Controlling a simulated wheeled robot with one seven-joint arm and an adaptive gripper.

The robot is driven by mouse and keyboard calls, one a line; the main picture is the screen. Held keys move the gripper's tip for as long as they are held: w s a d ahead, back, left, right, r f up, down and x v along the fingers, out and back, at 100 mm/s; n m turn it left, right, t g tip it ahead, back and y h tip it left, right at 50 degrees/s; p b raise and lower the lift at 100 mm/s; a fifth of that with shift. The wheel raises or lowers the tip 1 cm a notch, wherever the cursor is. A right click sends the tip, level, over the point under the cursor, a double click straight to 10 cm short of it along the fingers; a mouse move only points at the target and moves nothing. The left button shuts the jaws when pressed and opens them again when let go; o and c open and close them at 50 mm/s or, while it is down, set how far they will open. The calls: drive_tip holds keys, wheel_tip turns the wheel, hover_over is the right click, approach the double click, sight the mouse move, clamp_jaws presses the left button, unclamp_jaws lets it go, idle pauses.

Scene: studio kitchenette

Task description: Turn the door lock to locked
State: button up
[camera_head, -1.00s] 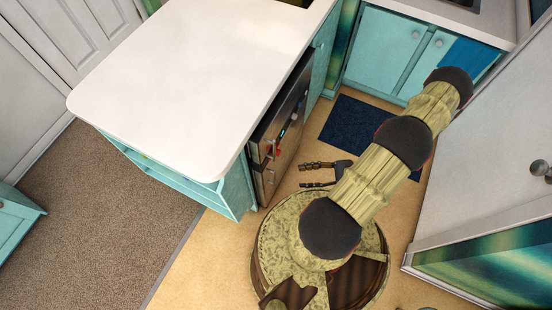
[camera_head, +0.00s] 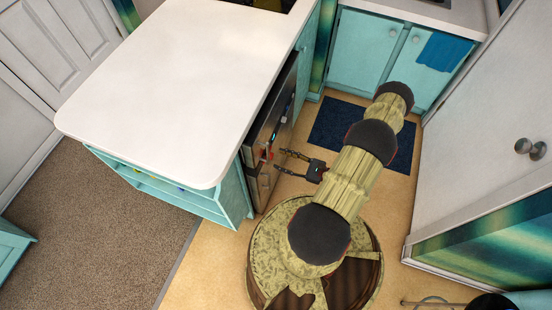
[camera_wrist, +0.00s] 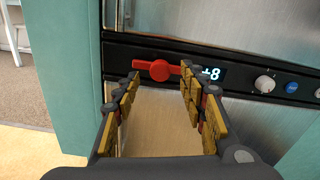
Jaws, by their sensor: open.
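The door lock is a small red lever (camera_wrist: 155,70) on the black control strip of a metal-fronted appliance (camera_wrist: 180,120), just left of a lit display. Its arm lies about horizontal and points left from a round hub. In the head view the red lever (camera_head: 267,154) is a small spot on the appliance front (camera_head: 272,130). My gripper (camera_wrist: 160,74) is open, with one finger to the left of the lever and one to the right. Contact cannot be told. In the head view my gripper (camera_head: 281,161) points left at the appliance front, with nothing in it.
The strip also has a white knob (camera_wrist: 264,84) and a blue button (camera_wrist: 292,88) right of the display. A white countertop (camera_head: 180,80) overhangs the appliance. A blue mat (camera_head: 335,125) lies behind my arm.

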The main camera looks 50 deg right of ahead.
drive_tip(key=shift+x, duration=1.55)
drive_tip(key=shift+c, duration=0.2)
clamp_jaws()
